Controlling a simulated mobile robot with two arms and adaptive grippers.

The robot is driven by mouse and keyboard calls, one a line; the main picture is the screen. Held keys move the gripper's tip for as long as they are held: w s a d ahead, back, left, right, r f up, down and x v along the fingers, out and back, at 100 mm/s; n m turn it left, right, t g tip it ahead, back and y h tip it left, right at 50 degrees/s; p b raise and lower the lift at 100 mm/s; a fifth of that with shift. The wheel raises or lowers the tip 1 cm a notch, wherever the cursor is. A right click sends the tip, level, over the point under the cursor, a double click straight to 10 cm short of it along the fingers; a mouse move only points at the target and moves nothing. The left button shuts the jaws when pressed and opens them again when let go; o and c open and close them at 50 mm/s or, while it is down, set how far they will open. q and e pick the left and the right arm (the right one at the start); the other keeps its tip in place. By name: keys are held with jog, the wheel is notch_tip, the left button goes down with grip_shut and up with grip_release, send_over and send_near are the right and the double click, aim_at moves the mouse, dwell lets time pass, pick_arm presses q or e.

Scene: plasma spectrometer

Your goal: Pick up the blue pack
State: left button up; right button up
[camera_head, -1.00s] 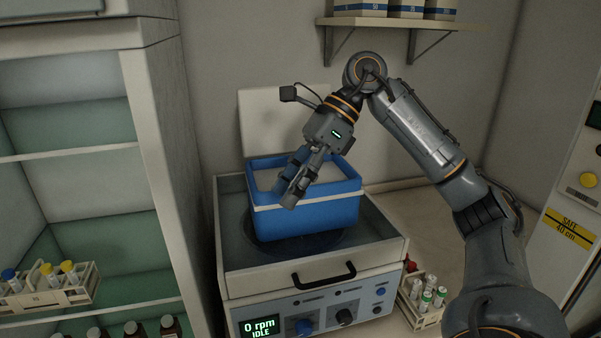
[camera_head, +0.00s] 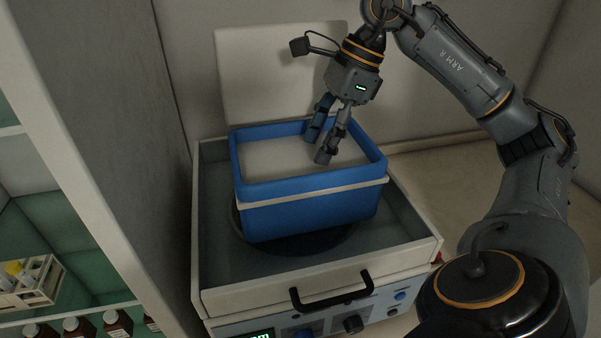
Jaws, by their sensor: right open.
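The blue pack (camera_head: 312,215) is an open-topped blue box with a pale band around it and a pale inside. It sits upright in the open well of a benchtop machine (camera_head: 415,250), over a dark round plate (camera_head: 250,240). My right gripper (camera_head: 317,146) is open and points down at the box's far side, with its fingers apart near the far rim. I cannot tell whether the fingers straddle that rim or touch it. My left gripper is not in view.
The machine's raised pale lid (camera_head: 270,75) stands behind the box. A black handle (camera_head: 332,292) and knobs are on its front. A shelf cabinet (camera_head: 90,150) with a tube rack (camera_head: 30,285) and brown bottles (camera_head: 78,326) is at the left. The bench at right (camera_head: 440,185) is clear.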

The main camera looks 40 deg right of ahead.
aim_at(303, 171)
jog(key=shift+w+f, duration=0.25)
jog(key=shift+f, duration=0.4)
jog(key=x, duration=0.3)
jog(key=p+x, duration=0.1)
jog(key=shift+w+a, duration=0.15)
jog(key=shift+a, duration=0.15)
jog(key=shift+w+a+f, duration=0.1)
jog(key=shift+a+f, duration=0.05)
jog(key=shift+f, duration=0.3)
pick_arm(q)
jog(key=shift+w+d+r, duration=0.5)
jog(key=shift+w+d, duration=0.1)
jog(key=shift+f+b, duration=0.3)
pick_arm(e)
jog(key=shift+f, duration=0.25)
grip_shut()
